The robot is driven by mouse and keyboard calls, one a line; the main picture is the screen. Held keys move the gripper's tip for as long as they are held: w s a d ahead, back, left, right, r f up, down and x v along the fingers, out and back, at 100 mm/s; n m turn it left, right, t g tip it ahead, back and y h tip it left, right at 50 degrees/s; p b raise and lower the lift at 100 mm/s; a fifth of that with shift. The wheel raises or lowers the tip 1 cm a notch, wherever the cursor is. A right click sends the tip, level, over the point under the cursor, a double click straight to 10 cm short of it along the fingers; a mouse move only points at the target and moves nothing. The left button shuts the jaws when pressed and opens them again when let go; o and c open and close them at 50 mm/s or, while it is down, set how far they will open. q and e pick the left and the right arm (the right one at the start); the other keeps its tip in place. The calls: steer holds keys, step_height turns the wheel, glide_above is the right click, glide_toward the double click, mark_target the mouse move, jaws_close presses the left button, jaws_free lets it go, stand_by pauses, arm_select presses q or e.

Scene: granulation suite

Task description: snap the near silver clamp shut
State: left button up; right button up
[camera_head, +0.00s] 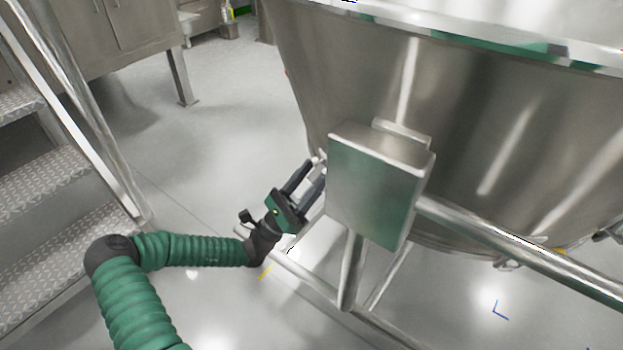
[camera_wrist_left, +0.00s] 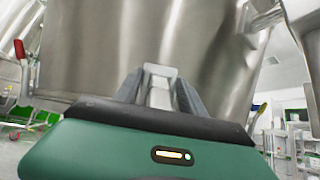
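My left gripper (camera_head: 319,168) reaches to the side of the large steel vessel (camera_head: 465,125), beside a steel box. Its two dark fingers are spread apart with a gap between them. In the left wrist view, the left gripper (camera_wrist_left: 160,78) has its fingers on either side of a silver clamp (camera_wrist_left: 159,71), which stands up against the vessel wall as a narrow loop. I cannot tell whether the fingers touch it. In the head view only a small light piece shows at the fingertips, and the box hides part of that area. My right gripper is not in view.
The steel box (camera_head: 375,185) sits just right of my left fingers. A thick rail (camera_head: 520,245) and frame legs (camera_head: 352,270) lie below the vessel. Metal stairs (camera_head: 60,190) stand at the left. A red handle (camera_wrist_left: 19,50) shows in the wrist view. Open floor lies between stairs and vessel.

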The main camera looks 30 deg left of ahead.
arm_select(q)
jaws_close()
stand_by(1.2)
